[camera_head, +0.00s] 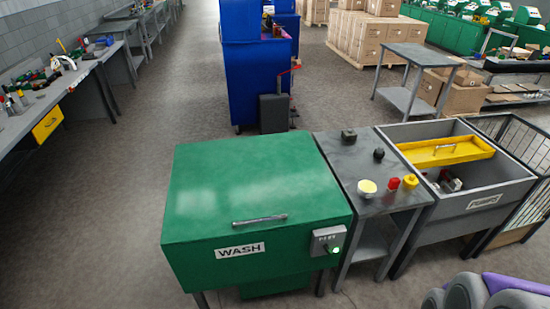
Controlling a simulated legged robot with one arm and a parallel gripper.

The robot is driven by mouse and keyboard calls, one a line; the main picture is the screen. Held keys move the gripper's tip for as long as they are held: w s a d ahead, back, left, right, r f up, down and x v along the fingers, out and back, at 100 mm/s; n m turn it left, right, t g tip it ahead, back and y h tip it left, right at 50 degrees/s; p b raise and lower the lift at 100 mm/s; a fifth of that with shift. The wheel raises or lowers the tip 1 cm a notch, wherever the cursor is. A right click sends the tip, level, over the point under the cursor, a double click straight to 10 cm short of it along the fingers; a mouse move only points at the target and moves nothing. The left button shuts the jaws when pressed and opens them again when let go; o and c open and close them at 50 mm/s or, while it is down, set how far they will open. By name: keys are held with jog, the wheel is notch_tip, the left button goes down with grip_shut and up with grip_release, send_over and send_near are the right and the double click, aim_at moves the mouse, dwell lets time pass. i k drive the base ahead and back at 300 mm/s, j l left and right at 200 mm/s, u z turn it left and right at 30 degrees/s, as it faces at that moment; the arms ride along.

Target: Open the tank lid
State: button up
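A green tank (215,268) labelled WASH stands on legs in front of me. Its flat green lid (245,180) is down and covers the top, so the inside is hidden. A metal bar handle (259,220) sits near the lid's front edge, above the WASH label (240,249). A grey switch box (328,240) with a lit green button is on the tank's front right. My gripper is not in view.
A grey side table (365,165) holding small knobs and parts stands right of the tank. Beyond it is a grey bin (490,190) with a yellow tray (445,152). A blue cabinet (258,75) stands behind. The floor (110,190) left of the tank is clear.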

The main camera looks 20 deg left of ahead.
aim_at(218, 189)
jog(key=u, duration=1.3)
jog(key=i+j+z, duration=0.15)
jog(key=i, duration=0.25)
jog(key=i+z, duration=0.15)
jog(key=i, duration=0.3)
jog(key=j, duration=0.05)
